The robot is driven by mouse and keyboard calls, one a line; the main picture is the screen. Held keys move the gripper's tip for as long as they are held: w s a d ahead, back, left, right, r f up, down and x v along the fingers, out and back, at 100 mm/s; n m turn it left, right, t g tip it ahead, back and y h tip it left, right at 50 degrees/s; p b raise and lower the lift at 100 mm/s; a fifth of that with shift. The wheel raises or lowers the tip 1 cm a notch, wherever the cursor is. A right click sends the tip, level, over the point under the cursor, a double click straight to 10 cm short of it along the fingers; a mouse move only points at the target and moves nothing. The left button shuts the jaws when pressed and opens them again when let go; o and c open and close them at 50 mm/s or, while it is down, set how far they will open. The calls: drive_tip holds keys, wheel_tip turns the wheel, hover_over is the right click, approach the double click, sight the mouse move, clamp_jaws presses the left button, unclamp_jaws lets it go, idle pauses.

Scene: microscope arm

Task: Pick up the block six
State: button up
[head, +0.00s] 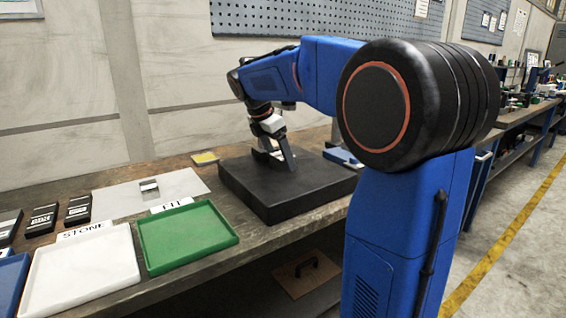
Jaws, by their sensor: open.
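I cannot make out which thing is block six; no numeral is readable. A small silver and dark block (149,187) lies on a pale grey plate (110,203) on the bench. Several black blocks with pale labels stand at the far left, one of them a black block (42,218). My gripper (276,160) is open, low over a thick black slab (262,207), right of the grey plate. Its fingertips are small and partly hidden, so I cannot tell whether anything is between them or whether they touch the slab.
A white tray (80,277) labelled STONE and a green tray (188,240) sit at the bench's front edge. A blue tray (12,285) is cut off at left. A small yellow item (204,158) lies behind the slab, and a blue object (342,156) lies to its right.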

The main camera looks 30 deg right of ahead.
sight(280, 156)
drive_tip(key=shift+f, duration=0.15)
drive_tip(key=c, duration=1.9)
clamp_jaws()
wheel_tip(280, 156, up, 2)
drive_tip(key=shift+r, duration=0.9)
drive_tip(key=a, duration=1.8)
drive_tip(key=shift+s, duration=0.3)
